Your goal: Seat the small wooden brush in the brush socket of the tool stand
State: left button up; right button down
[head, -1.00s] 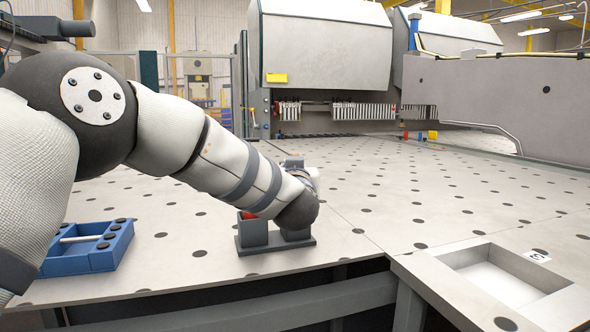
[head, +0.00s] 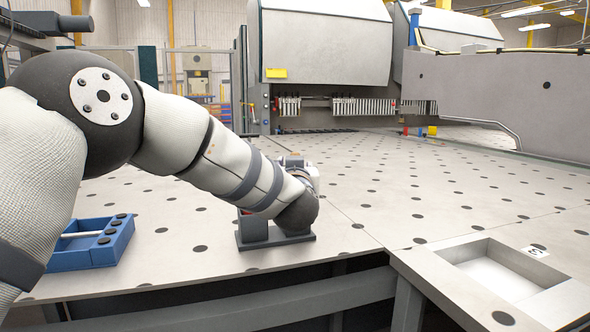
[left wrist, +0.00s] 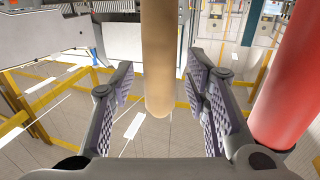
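The tool stand (head: 276,238), a dark grey base with upright socket blocks, stands near the table's front edge. My left arm reaches down over it and hides part of it. In the left wrist view the brush's light wooden handle (left wrist: 158,60) lies between the fingers of my left gripper (left wrist: 160,98). Gaps show on both sides of the handle, so the gripper is open around it. The brush head is out of view, and whether it sits in the socket cannot be told. My right gripper is not in view.
A red cylinder (left wrist: 290,85) stands close beside the left gripper's right finger. A blue tray (head: 100,254) with black discs lies left of the stand. A grey recessed tray (head: 455,278) is at the front right. The perforated table (head: 420,190) behind is mostly clear.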

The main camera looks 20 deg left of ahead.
pick_arm(q)
jog(key=v, duration=1.2)
